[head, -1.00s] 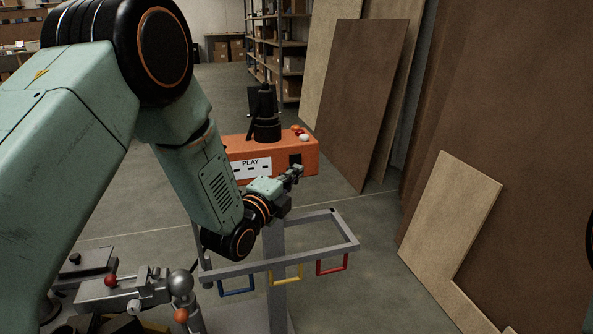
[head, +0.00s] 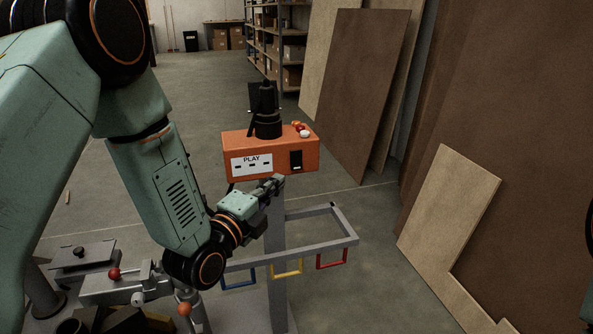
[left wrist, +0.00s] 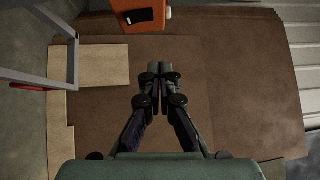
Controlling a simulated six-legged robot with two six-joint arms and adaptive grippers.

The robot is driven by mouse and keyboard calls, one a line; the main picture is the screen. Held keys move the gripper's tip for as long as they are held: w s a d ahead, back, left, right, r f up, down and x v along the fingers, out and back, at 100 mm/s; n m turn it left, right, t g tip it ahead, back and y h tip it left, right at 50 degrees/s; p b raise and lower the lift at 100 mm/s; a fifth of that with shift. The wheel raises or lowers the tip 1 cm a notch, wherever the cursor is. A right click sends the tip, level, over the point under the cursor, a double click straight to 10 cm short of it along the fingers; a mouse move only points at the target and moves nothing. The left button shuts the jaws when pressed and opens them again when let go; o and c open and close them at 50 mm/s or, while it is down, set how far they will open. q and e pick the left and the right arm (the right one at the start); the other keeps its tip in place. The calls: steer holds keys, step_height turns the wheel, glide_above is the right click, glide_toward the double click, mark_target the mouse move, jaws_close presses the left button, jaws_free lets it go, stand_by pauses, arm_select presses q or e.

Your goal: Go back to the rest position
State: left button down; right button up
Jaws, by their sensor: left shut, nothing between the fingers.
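My left gripper (head: 277,183) is shut and empty in the head view. It is just below the front of the orange box (head: 240,144) marked PLAY and in front of the grey post, apart from the box as far as I can tell. In the left wrist view the two fingers of my left gripper (left wrist: 163,75) are together with nothing between them. The orange box (left wrist: 113,20) shows at the top of that view. My right gripper is not in view.
A grey frame (head: 348,240) with blue, yellow and red hanging loops is below the box. A clamp-like metal fixture (head: 115,290) stands at the lower left. Brown and tan boards (head: 360,90) lean at the right. Open floor lies behind, before the shelves (head: 275,45).

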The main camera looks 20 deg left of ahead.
arm_select(q)
steer(key=s+f+n+g+y+p, duration=0.1)
steer(key=s+f+n+g, duration=0.4)
steer(key=s+f+n, duration=0.4)
steer(key=s+f+n+g+y, duration=0.2)
steer(key=s+f+n+g, duration=0.3)
steer(key=f+n, duration=0.45)
steer(key=s+f+n+g+p, duration=0.1)
steer(key=s+f+g, duration=0.3)
steer(key=s, duration=0.8)
steer(key=s+a+f+n+g+p, duration=0.1)
steer(key=s+f+g, duration=0.3)
steer(key=s, duration=0.8)
steer(key=shift+s+f+n+y, duration=0.3)
steer(key=shift+f+n, duration=0.05)
steer(key=shift+f, duration=0.45)
